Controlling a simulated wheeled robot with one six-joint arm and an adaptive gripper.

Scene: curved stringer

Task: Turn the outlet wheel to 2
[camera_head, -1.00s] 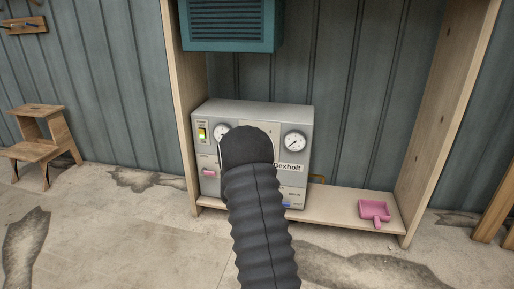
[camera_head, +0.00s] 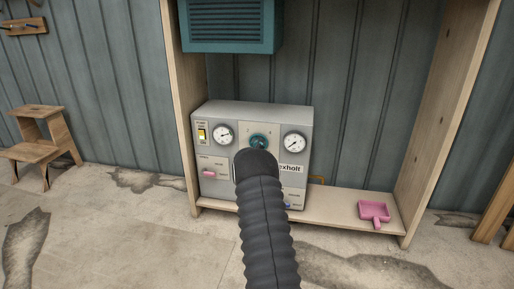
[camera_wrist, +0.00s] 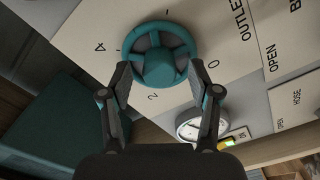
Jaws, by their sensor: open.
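The teal outlet wheel (camera_head: 258,141) is on the front of the grey machine (camera_head: 250,108), between two gauges. In the wrist view the wheel (camera_wrist: 160,55) is close, with a round rim, spokes and a hub. The numbers 4, 2 and 0 and the word OUTLET are printed around it. Which number the wheel points to, I cannot tell. My gripper (camera_wrist: 160,82) is open, its fingertips apart at the near edge of the wheel. Whether they touch the rim is unclear. In the head view my dark arm hides the gripper.
A left gauge (camera_head: 222,135), a right gauge (camera_head: 294,144), a lit switch (camera_head: 201,134) and a pink handle (camera_head: 209,174) are on the machine. Wooden posts flank it. A pink dustpan (camera_head: 374,211) lies on the shelf to the right. A stool (camera_head: 40,145) stands at left.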

